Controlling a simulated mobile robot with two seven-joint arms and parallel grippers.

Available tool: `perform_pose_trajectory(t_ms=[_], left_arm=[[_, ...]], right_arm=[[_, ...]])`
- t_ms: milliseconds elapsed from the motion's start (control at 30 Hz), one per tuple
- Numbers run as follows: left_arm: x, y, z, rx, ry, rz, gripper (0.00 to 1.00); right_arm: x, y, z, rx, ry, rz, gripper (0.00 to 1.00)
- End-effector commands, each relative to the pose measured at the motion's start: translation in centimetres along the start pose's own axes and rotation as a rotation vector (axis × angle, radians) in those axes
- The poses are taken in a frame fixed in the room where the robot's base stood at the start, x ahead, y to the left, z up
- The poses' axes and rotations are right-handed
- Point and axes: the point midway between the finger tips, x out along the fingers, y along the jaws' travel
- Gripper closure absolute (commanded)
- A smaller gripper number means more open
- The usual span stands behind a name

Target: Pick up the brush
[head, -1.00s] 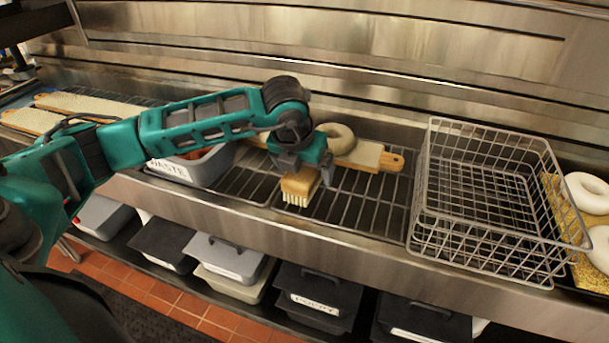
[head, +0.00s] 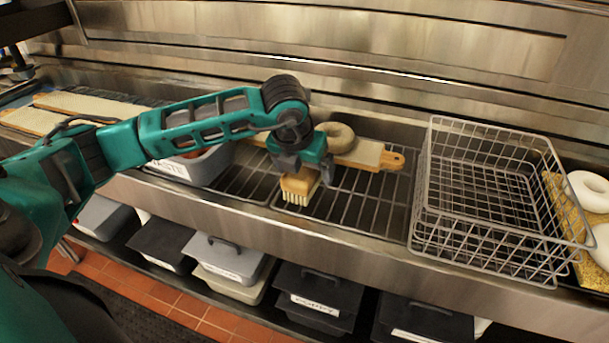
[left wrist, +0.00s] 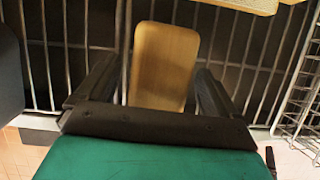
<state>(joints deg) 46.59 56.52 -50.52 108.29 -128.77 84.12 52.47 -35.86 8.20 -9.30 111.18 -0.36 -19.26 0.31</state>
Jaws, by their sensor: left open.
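The brush (head: 300,185) has a wooden body with pale bristles pointing down. It is on the wire rack near the front edge of the counter. My left gripper (head: 308,180) is right at it, with a finger on either side. In the left wrist view the brush's wooden top (left wrist: 164,62) lies between the two dark fingers (left wrist: 160,85), with a gap showing on each side. The left gripper is open. Part of the brush is hidden by the gripper in the head view. My right gripper is not in view.
A wooden board (head: 365,156) with a bagel (head: 336,137) lies just behind the gripper. A wire basket (head: 490,205) stands to the right. A grey bin labelled waste (head: 190,168) is to the left. Bare rack (head: 370,205) lies between brush and basket.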

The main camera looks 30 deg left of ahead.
Motion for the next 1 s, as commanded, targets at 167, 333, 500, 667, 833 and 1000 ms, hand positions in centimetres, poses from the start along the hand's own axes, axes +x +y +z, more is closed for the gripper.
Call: perform_pose_trajectory(t_ms=[167, 333, 500, 667, 833, 1000], left_arm=[[-0.02, -0.02, 0.01, 0.0, 0.0, 0.0, 0.14], [-0.01, -0.01, 0.0, 0.0, 0.0, 0.0, 0.3], [0.0, -0.01, 0.0, 0.0, 0.0, 0.0, 0.47], [0.0, 0.0, -0.01, 0.0, 0.0, 0.0, 0.62], [-0.02, 0.0, 0.02, 0.0, -0.001, 0.0, 0.65], [-0.19, 0.01, 0.09, 0.0, 0.0, 0.0, 0.65]], right_arm=[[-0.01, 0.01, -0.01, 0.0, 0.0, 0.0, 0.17], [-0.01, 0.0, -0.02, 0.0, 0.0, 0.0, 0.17], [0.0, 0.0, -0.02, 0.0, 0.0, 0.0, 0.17], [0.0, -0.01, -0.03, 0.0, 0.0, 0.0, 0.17], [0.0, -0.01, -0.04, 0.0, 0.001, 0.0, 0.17], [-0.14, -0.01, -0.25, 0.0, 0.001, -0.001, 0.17]])
